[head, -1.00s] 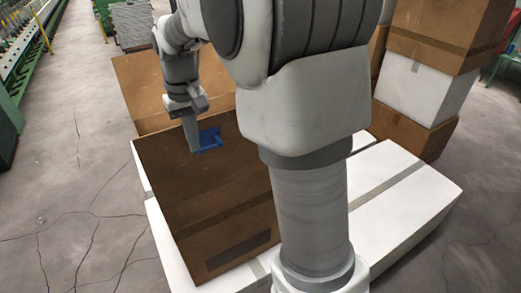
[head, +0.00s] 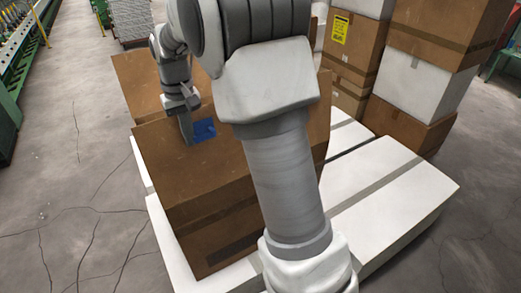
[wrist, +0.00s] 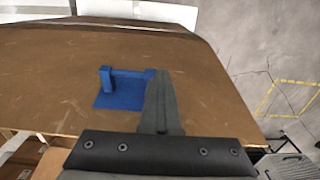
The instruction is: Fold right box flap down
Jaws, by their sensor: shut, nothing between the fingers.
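A brown cardboard box (head: 215,235) stands on white boxes in the head view. The flap also fills much of the wrist view (wrist: 60,70), where the blue handle (wrist: 122,90) shows as a plate with a raised bar. My gripper (head: 187,138) is shut and empty, its fingers beside the handle. In the wrist view the fingers (wrist: 160,85) overlap the handle's right end; I cannot tell whether they touch it. My arm hides the right part of the box in the head view.
White boxes (head: 385,195) lie under and to the right of the brown box. Stacked brown and white boxes (head: 425,85) stand at the back right. Another brown panel (head: 135,85) rises behind the flap. Grey floor at left is free.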

